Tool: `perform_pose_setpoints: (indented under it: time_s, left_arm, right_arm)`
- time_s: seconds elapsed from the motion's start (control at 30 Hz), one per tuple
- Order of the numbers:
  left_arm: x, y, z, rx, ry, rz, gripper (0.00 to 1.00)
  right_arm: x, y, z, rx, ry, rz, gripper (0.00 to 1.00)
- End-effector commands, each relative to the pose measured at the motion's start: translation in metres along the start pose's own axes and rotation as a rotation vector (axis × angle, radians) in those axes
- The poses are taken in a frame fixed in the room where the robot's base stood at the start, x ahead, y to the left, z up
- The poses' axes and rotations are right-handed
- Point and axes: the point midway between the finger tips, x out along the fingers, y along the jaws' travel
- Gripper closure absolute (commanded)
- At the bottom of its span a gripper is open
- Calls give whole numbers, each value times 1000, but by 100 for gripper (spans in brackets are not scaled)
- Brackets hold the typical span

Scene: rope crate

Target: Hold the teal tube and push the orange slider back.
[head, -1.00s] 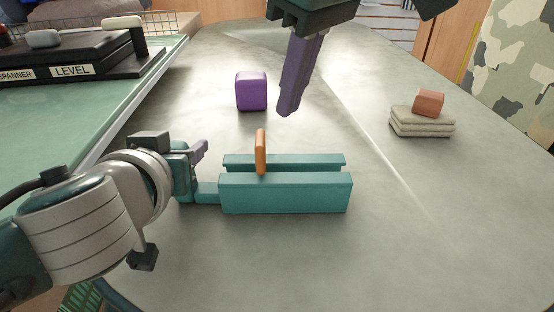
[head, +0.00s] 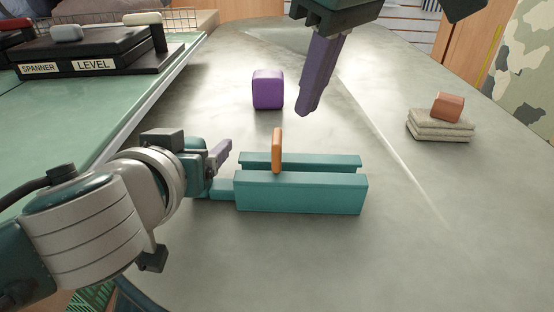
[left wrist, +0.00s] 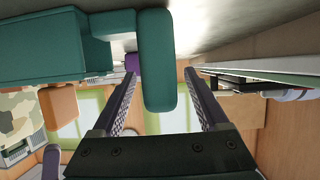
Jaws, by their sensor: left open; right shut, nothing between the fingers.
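The teal tube (head: 300,194) lies across the table, a long slotted body with a narrower end piece at its left. The orange slider (head: 277,150) stands upright in its slot, left of the middle. My left gripper (head: 224,174) is open at the tube's left end; one finger shows in the head view, the other is hidden. In the left wrist view the teal end piece (left wrist: 157,45) appears between the spread fingers, with gaps at both sides. My right gripper (head: 303,110) is shut and empty, pointing down above the table behind the tube.
A purple block (head: 268,90) stands behind the tube. A reddish block (head: 447,106) rests on folded cloths (head: 440,126) at the right. A green side table (head: 90,130) with labelled black holders (head: 95,60) is at the left. The table right of the tube is clear.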

Motion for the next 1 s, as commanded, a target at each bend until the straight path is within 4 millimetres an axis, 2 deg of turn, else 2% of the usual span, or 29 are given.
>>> perform_pose_setpoints:
  time_s: [0.5,0.7,1.0]
  left_arm:
    - [-91,0,1,-1,-3,1,23]
    - [-106,0,0,0,-2,0,23]
    - [-107,0,0,1,0,-1,23]
  right_arm:
    - [0,0,0,0,0,0,100]
    - [0,0,0,0,0,0,100]
    - [0,0,0,0,0,0,100]
